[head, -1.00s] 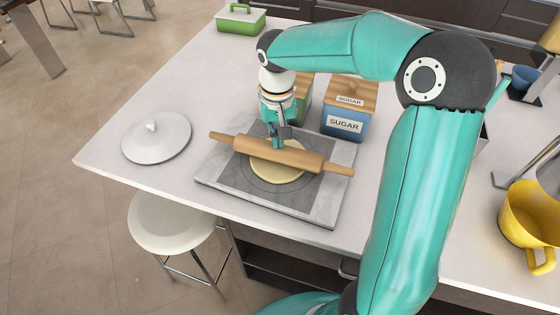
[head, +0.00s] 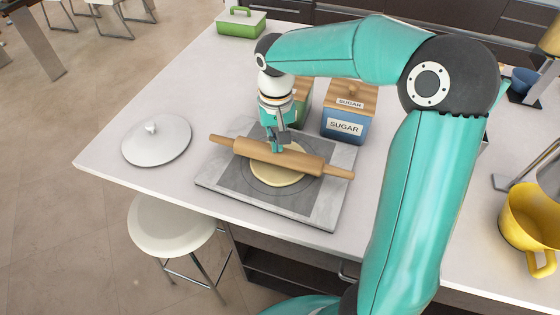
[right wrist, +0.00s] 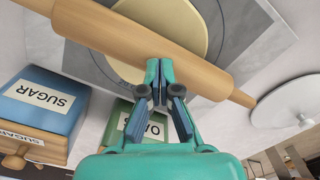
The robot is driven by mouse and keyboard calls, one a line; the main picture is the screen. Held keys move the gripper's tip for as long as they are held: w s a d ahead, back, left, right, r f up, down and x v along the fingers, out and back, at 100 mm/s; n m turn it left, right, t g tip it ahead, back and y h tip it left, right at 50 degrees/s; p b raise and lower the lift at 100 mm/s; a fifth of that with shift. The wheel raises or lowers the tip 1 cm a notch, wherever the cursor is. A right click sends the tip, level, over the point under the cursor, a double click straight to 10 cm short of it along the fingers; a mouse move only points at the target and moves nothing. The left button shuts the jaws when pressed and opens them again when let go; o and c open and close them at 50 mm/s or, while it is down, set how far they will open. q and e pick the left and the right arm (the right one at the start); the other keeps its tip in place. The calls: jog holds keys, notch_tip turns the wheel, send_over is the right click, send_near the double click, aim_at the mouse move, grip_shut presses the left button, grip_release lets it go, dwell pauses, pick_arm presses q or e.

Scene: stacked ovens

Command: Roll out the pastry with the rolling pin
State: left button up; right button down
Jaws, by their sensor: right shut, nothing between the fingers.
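The wooden rolling pin (head: 268,153) lies across the round pale pastry (head: 277,177) on a grey board (head: 215,178). Pastry shows on the near side of the pin and a little past it. My right gripper (head: 275,148) is at the far side of the pin near its middle, pointing down, shut and empty. In the right wrist view the closed fingertips (right wrist: 158,64) are right against or very near the pin (right wrist: 130,42); I cannot tell if they touch. The pastry (right wrist: 175,20) lies beyond the pin there. My left gripper is not in view.
A blue sugar box (head: 345,122) and a green box (head: 303,108) stand just behind the board. A white lid (head: 157,143) lies to the left. A green dish (head: 241,22) is at the back, a yellow pot (head: 528,218) at the right. A stool (head: 170,224) stands in front.

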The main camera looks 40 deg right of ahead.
jog(key=shift+r+p, duration=0.35)
jog(key=shift+r, duration=0.35)
notch_tip(320, 180, up, 7)
jog(key=p, duration=0.5)
jog(key=shift+p, duration=0.3)
